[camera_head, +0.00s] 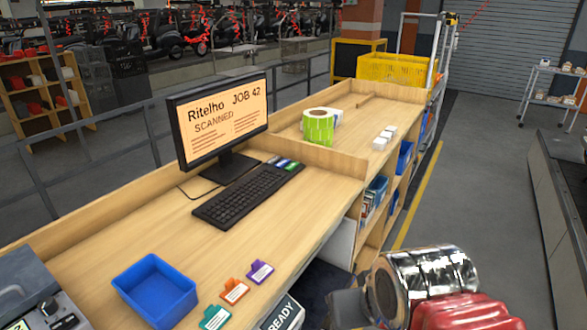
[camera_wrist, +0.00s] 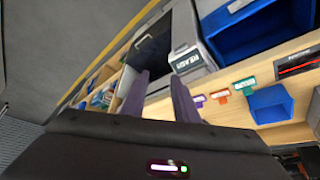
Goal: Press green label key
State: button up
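A small row of coloured keys (camera_head: 284,163), green and blue among them, sits behind the right end of the black keyboard (camera_head: 248,191). Their labels are too small to read. Separate tabbed tags lie nearer the front edge: a green one (camera_head: 215,318), an orange one (camera_head: 233,291) and a purple one (camera_head: 260,271). The green tag also shows in the wrist view (camera_wrist: 245,86). My gripper (camera_wrist: 157,85) has its two fingers apart with nothing between them. It is in front of the bench, away from keys and tags. Its fingertips do not show clearly in the head view.
A monitor (camera_head: 220,117) reading "SCANNED" stands behind the keyboard. A blue bin (camera_head: 155,291) sits at the front left. A box marked "READY" (camera_head: 283,315) is near the front edge. A green roll (camera_head: 318,126) stands farther back. Wooden ledges border the bench.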

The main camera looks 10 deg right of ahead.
grip_shut()
dwell(1.2)
